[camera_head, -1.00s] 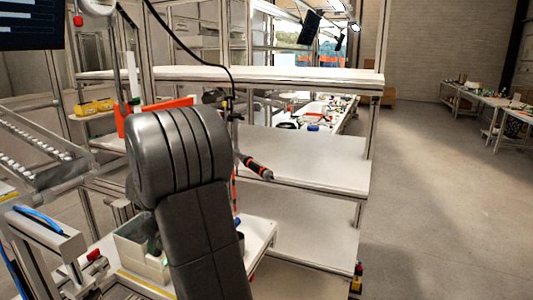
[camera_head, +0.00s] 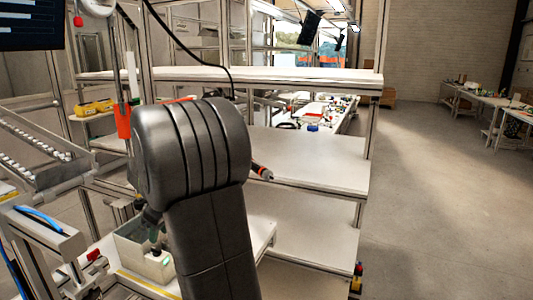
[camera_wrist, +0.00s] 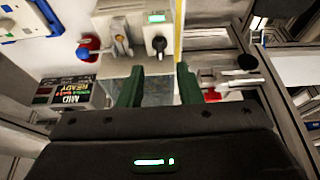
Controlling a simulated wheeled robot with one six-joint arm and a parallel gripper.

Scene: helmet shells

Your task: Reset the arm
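My gripper (camera_wrist: 158,85) shows in the wrist view as two dark green fingers standing apart with nothing between them. It is open over a light panel (camera_wrist: 132,60). In the head view my dark grey arm stands in the middle of the picture and hides most of the gripper. A small dark green and grey part, probably the gripper, shows left of the arm over a pale bin (camera_head: 135,245). No helmet shell can be made out.
In the head view a white shelf unit (camera_head: 300,155) stands behind and right of the arm. Open floor (camera_head: 440,200) lies further right.

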